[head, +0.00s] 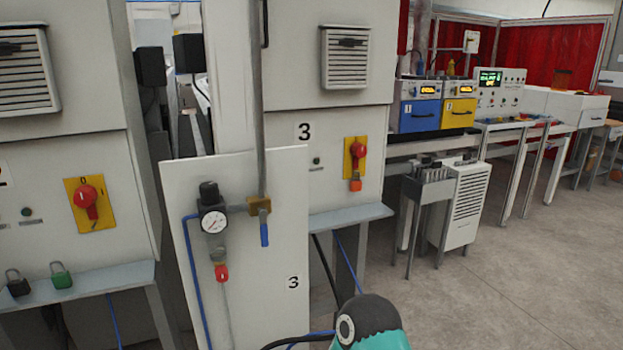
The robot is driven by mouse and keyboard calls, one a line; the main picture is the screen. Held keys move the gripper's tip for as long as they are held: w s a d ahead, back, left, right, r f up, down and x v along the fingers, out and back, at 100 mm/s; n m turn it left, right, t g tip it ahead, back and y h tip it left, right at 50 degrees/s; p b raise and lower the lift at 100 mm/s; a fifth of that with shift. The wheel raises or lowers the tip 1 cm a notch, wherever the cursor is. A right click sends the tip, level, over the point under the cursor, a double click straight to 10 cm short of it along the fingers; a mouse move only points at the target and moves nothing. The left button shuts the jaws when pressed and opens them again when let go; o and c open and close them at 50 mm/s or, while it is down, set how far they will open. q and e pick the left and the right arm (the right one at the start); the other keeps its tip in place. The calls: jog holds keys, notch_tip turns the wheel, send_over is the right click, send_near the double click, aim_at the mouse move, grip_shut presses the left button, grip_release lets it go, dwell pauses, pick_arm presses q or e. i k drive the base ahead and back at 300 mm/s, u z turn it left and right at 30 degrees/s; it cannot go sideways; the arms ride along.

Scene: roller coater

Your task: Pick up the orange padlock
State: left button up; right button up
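A small orange padlock (355,185) shows at the lower end of the red rotary switch (357,150) on its yellow plate, on the front of the cabinet marked 3. It appears to hang from the switch, but its shackle is too small to make out. Neither of my grippers is in view. Only a teal and black part of my own arm shows at the bottom edge, well below and apart from the padlock.
A panel (285,245) with a pressure gauge (214,222), a blue-handled valve (264,234) and a pipe stands left of the switch. A green padlock (61,276) and a black padlock (17,284) rest on the left cabinet's ledge. Open floor (490,300) lies at the right.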

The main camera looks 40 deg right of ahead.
aim_at(356, 186)
jog(key=z, duration=0.1)
jog(key=i, duration=0.9)
jog(key=z, duration=0.55)
